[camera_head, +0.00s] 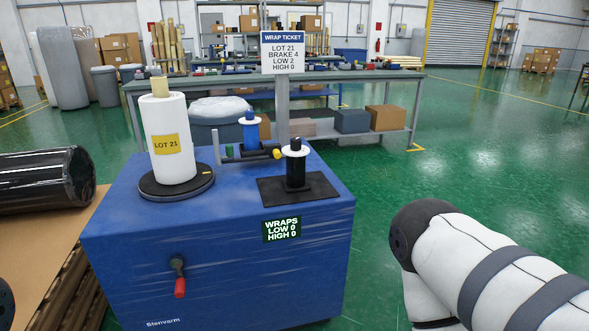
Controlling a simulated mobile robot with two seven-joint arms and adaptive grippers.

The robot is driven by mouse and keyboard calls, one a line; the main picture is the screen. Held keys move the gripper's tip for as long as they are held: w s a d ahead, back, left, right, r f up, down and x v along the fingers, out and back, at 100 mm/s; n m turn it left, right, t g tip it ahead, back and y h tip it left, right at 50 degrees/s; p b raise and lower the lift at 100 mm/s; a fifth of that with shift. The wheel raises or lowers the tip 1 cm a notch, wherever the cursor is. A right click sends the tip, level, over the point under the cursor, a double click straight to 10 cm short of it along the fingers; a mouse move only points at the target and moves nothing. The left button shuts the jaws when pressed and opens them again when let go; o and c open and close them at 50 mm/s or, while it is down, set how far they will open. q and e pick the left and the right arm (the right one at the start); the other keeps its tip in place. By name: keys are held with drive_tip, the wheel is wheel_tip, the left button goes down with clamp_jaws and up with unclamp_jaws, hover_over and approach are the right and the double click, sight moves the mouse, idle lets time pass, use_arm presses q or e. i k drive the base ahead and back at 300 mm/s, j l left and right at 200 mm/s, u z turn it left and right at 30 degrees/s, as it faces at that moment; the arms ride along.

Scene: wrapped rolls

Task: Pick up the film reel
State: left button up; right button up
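A black reel (296,170) with a white disc near its top stands upright on a black plate (330,186) at the right of a blue machine. A blue reel (250,133) with a white disc stands behind it, beside a small yellow-tipped bar (262,154). Which of the two is the film reel I cannot tell. A white roll (168,140) labelled LOT 21 stands upright on a round black turntable (177,187) at the machine's left. My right arm enters at the lower right, away from the reels, with its gripper out of view. My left gripper is not in view.
The blue machine (215,255) has a red-handled crank (179,280) and a display (281,229) reading WRAPS LOW 0 HIGH 0. A ticket (283,53) reads LOT 21, BRAKE 4, LOW 2, HIGH 0. A black-wrapped roll (45,180) lies at left. Green floor is open at right.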

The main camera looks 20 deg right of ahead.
sight(296, 182)
drive_tip(key=i+l, duration=0.75)
drive_tip(key=i, duration=0.15)
